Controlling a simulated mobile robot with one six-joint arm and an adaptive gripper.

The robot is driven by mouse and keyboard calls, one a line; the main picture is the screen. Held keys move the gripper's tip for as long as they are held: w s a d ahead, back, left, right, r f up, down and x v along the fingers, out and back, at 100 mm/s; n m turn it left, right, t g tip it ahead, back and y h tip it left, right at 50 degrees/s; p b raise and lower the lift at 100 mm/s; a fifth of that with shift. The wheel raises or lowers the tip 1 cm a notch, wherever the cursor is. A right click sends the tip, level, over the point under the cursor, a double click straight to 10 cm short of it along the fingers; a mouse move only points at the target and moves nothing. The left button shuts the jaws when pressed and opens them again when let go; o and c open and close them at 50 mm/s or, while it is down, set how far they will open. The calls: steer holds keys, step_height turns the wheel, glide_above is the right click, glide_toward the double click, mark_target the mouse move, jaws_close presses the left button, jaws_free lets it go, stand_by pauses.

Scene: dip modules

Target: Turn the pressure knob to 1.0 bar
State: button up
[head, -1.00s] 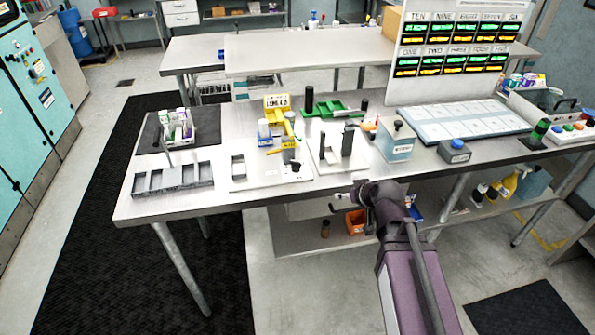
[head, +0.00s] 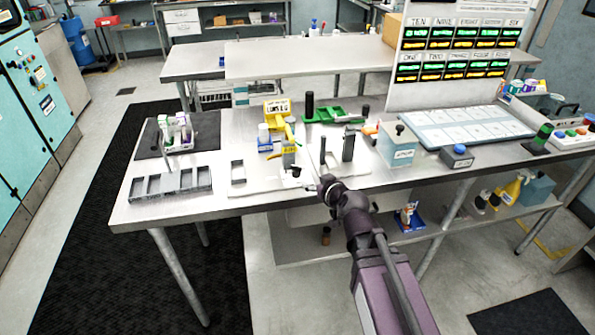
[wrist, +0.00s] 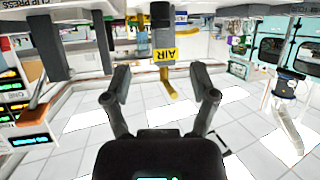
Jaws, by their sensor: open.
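A small upright unit with a yellow label (head: 288,150) stands on a pale base plate (head: 262,184) at the table's front. A dark round knob (head: 296,171) shows low at its front. In the wrist view, which is upside down, a yellow label reading AIR (wrist: 165,55) appears beyond the fingers. No pressure reading is legible. My gripper (head: 326,184) is right of the knob, near the table's front edge. In the wrist view its fingers (wrist: 162,84) are apart and empty.
Dark upright posts (head: 348,145) stand just behind my gripper. A grey slotted tray (head: 170,184) lies left, a yellow stand (head: 277,112) and a green tray (head: 335,115) behind. A pale box (head: 398,148) and a blue-button box (head: 457,157) are right. Floor in front is clear.

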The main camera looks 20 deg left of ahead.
mark_target(298, 171)
steer(key=b+x, duration=0.5)
steer(key=x, duration=0.8)
steer(key=shift+w+a+f, duration=0.2)
steer(key=shift+c, duration=0.2)
